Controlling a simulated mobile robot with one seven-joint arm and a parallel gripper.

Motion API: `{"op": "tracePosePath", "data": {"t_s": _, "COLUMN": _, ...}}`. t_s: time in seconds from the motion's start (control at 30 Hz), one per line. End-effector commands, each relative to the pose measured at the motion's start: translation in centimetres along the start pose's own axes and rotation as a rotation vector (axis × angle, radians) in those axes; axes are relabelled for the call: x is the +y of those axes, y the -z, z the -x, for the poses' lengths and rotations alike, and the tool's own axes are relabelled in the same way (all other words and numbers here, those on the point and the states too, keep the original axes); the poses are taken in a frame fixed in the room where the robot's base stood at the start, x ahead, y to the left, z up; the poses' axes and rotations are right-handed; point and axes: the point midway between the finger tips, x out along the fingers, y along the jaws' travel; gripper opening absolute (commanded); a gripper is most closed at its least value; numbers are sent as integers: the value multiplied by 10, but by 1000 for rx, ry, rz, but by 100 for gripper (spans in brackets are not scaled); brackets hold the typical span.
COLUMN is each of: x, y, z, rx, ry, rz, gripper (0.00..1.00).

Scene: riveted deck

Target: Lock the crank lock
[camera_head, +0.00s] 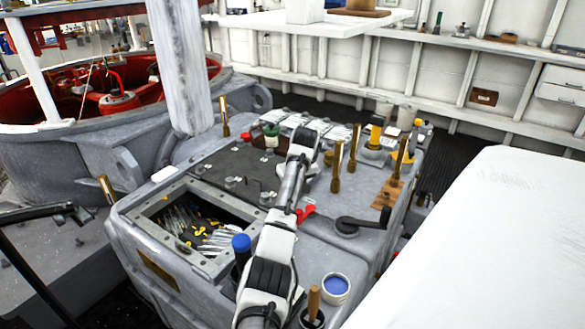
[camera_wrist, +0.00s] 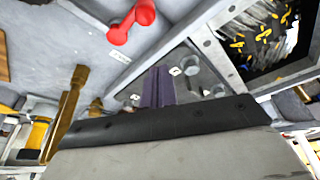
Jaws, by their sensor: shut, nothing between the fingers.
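A small red crank-like handle (camera_head: 305,213) lies on the grey chest's top, just right of my arm. A black crank handle (camera_head: 362,222) with a round hub sits further right on the same top. I cannot tell from the pictures which one is the crank lock. My gripper (camera_wrist: 157,88) is shut and empty, above the grey top and apart from the red handle. In the head view my arm hides the fingers.
An open bin (camera_head: 200,226) of tools with a raised rim is left of my arm. Upright brass posts (camera_head: 337,167) stand behind the black handle. A blue-topped pot (camera_head: 336,286) stands at the front. A white surface (camera_head: 480,240) fills the right side.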

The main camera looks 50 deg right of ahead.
Motion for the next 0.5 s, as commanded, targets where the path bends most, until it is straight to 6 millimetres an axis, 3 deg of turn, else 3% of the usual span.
{"op": "tracePosePath", "data": {"t_s": 0.2, "x": 1, "y": 0, "z": 30, "rx": 1, "ry": 0, "rz": 0, "gripper": 0}}
{"op": "tracePosePath", "data": {"t_s": 0.5, "x": 1, "y": 0, "z": 38, "rx": -1, "ry": 1, "rz": 0, "gripper": 0}}
